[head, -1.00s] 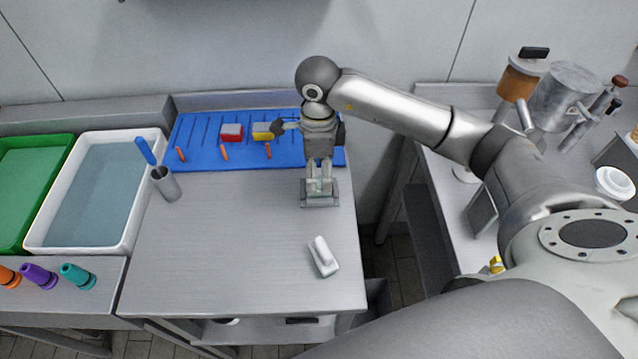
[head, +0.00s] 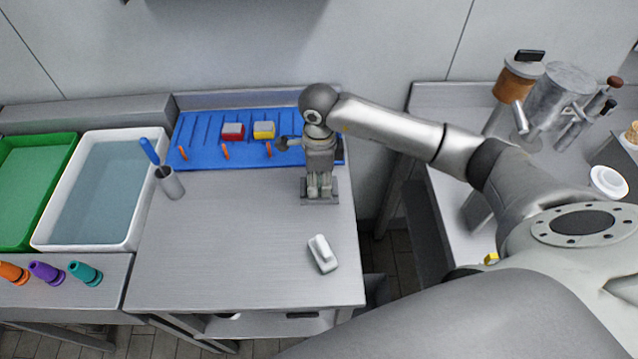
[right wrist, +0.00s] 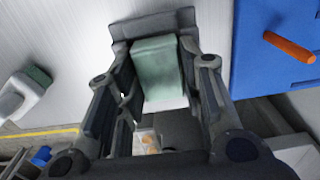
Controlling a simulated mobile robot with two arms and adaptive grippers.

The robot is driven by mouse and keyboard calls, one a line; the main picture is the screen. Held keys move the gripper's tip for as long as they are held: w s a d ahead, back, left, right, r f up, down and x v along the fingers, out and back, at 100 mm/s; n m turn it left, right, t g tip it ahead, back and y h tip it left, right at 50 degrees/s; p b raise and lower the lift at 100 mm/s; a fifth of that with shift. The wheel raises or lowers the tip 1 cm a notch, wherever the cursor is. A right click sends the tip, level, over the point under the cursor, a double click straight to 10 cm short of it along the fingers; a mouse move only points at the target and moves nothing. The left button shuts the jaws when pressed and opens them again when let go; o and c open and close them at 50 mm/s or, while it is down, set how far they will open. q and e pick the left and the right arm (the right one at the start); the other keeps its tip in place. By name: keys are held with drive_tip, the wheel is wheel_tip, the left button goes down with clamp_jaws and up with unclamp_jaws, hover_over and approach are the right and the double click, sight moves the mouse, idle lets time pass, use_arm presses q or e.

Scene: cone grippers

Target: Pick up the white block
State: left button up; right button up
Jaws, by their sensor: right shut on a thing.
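A pale, greenish-white block (right wrist: 157,68) shows between the fingers of my right gripper (right wrist: 160,85) in the right wrist view. The gripper is shut on its sides. A dark grey base (right wrist: 155,24) shows at the block's far end. In the head view my right gripper (head: 320,190) points down over this base (head: 320,200), near the right edge of the steel table, and its fingers largely hide the block. I cannot tell whether the block is clear of the base. My left gripper is not in view.
A white handled piece (head: 322,254) lies in front of the gripper; its green underside shows at the wrist. A blue board (head: 205,158) with red and yellow blocks lies behind. A metal cup (head: 172,184) stands left. The table's middle is clear.

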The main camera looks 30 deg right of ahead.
drive_tip(key=shift+r, duration=0.15)
drive_tip(key=shift+w+r+b, duration=0.1)
drive_tip(key=shift+r+b, duration=0.5)
drive_tip(key=shift+b, duration=0.05)
drive_tip(key=s+a+r+b, duration=0.1)
drive_tip(key=s+a+r, duration=0.1)
drive_tip(key=s+r, duration=0.2)
drive_tip(key=s+a+r+b, duration=0.1)
drive_tip(key=s+r, duration=0.2)
drive_tip(key=s, duration=0.1)
drive_tip(key=s+a+r+b, duration=0.1)
drive_tip(key=s+a+r, duration=0.1)
drive_tip(key=s+r, duration=0.2)
drive_tip(key=shift+s+a+r+b, duration=0.3)
drive_tip(key=shift+s+b, duration=0.1)
drive_tip(key=shift+s, duration=0.1)
